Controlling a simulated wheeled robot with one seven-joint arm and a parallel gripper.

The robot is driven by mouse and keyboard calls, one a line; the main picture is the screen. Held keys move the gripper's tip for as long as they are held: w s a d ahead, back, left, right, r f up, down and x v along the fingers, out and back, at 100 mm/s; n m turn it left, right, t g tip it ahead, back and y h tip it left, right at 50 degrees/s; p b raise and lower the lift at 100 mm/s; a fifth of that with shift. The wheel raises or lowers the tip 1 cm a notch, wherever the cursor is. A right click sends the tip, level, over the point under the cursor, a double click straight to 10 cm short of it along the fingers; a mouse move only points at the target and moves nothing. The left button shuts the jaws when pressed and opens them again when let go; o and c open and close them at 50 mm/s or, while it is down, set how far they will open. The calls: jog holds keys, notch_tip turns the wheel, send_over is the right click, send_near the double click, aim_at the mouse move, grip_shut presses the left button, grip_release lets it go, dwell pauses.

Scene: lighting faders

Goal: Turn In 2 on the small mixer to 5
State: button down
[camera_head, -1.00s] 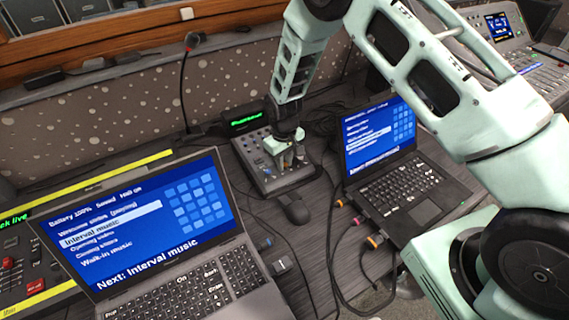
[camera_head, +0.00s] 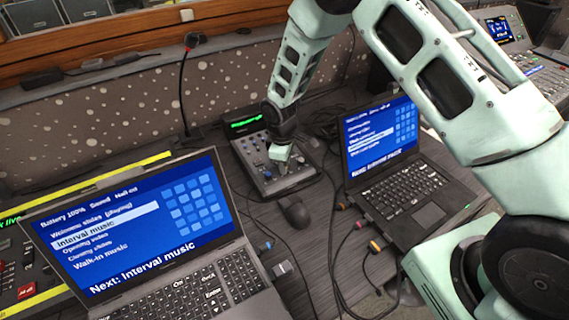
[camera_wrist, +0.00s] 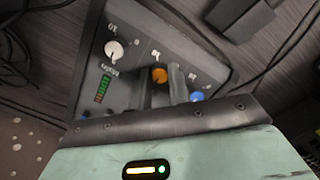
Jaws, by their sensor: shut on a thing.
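The small mixer (camera_head: 246,153) is a dark, sloped box on the desk between the two laptops. It fills the upper middle of the wrist view (camera_wrist: 90,62), with a white knob (camera_wrist: 114,50), an orange knob (camera_wrist: 160,74) and a blue knob (camera_wrist: 197,96). The small labels are too blurred to read. My gripper (camera_head: 281,163) points down over the mixer's middle. In the wrist view its dark fingers (camera_wrist: 163,82) are shut on the orange knob, partly hiding it. The knob's pointer cannot be made out.
An open laptop (camera_head: 215,288) stands front left and another (camera_head: 405,180) stands to the right. A dark mouse (camera_head: 294,212) lies just in front of the mixer. A gooseneck microphone (camera_head: 184,80) rises behind. Loose cables (camera_head: 335,250) run across the desk.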

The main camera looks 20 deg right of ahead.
dwell(0.4)
jog(key=c, duration=1.3)
grip_release()
jog(key=shift+r, duration=0.1)
notch_tip(320, 180, up, 17)
jog(key=a+b, duration=0.1)
jog(key=b, duration=0.1)
jog(key=shift+s, duration=0.45)
jog(key=shift+r, duration=0.1)
jog(key=s+a+r+m+y, duration=0.1)
jog(key=s+a+r, duration=0.2)
jog(key=s, duration=0.6)
jog(key=s+a+r+m, duration=0.1)
jog(key=s+a+r, duration=0.25)
jog(key=s, duration=0.45)
jog(key=s+d+m, duration=0.1)
jog(key=s, duration=1.4)
jog(key=shift+s+d+m+g, duration=0.2)
jog(key=shift+m+g, duration=0.1)
